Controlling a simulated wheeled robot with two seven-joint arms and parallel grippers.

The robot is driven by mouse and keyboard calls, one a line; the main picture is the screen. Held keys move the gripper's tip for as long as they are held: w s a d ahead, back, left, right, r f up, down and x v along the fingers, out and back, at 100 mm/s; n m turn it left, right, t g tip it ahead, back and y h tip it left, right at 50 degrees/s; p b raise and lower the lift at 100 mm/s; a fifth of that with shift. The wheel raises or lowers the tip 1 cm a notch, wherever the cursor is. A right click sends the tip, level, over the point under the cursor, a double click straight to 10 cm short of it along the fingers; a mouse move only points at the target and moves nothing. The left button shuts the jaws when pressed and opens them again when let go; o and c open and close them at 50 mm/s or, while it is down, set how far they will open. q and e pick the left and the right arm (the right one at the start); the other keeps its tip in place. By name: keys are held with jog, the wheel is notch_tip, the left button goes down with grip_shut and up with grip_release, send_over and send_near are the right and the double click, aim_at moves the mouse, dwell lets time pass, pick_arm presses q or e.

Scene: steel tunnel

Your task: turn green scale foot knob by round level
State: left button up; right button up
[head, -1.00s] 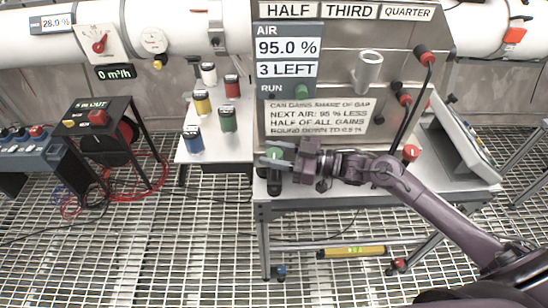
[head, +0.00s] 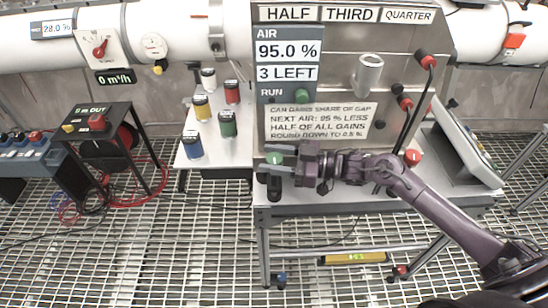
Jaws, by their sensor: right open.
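A green knob (head: 275,157) with a pale mark stands at the front left corner of the steel bench (head: 330,199). My right gripper (head: 271,164) reaches in from the right, low over the bench. Its fingers are open and point left, with the green knob at the fingertips. I cannot tell whether they touch it. A red knob (head: 413,156) with a white mark is at the right of the bench. A yellow bar level (head: 352,258) lies on the rail below. I cannot make out a round level. My left gripper is not in view.
Several coloured canisters (head: 228,123) stand on a white side table to the left. A sign panel (head: 317,119) rises behind the gripper, with red-tipped levers (head: 425,59) to its right. A black reel stand (head: 96,122) is at the left. Grating floor in front is clear.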

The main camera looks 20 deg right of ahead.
jog(key=b+v, duration=0.1)
jog(key=v, duration=0.6)
jog(key=shift+s+d, duration=0.2)
jog(key=shift+d, duration=0.15)
